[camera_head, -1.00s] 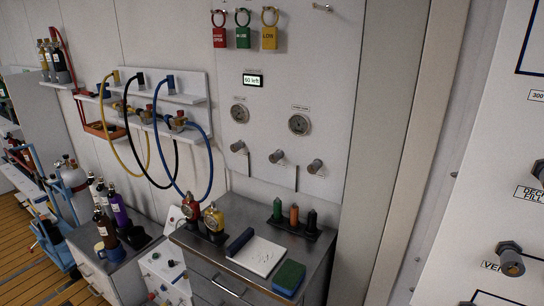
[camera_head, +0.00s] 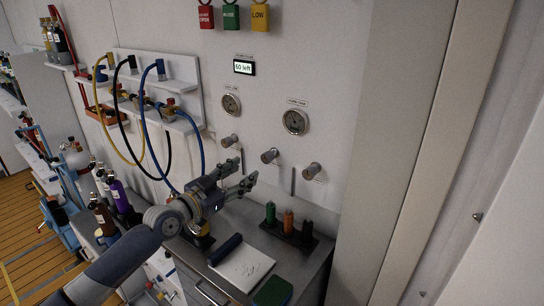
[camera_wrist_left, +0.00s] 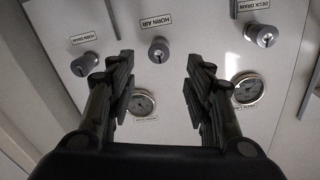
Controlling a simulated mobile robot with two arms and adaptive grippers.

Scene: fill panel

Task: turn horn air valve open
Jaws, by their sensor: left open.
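The horn air valve is the middle of three grey knobs on the white wall panel; its knob (camera_head: 271,156) sticks out below the gauges. In the left wrist view, where the panel appears upside down, the horn air knob (camera_wrist_left: 159,49) is under its label, between and just beyond my fingertips. My left gripper (camera_head: 244,174) is open and empty, to the left of and slightly below the knob in the head view, apart from it. It also shows in the left wrist view (camera_wrist_left: 165,68). My right gripper is not in view.
The deck drain knob (camera_head: 229,140) and horn drain knob (camera_head: 312,170) flank the valve. Hoses (camera_head: 199,150) hang at left.

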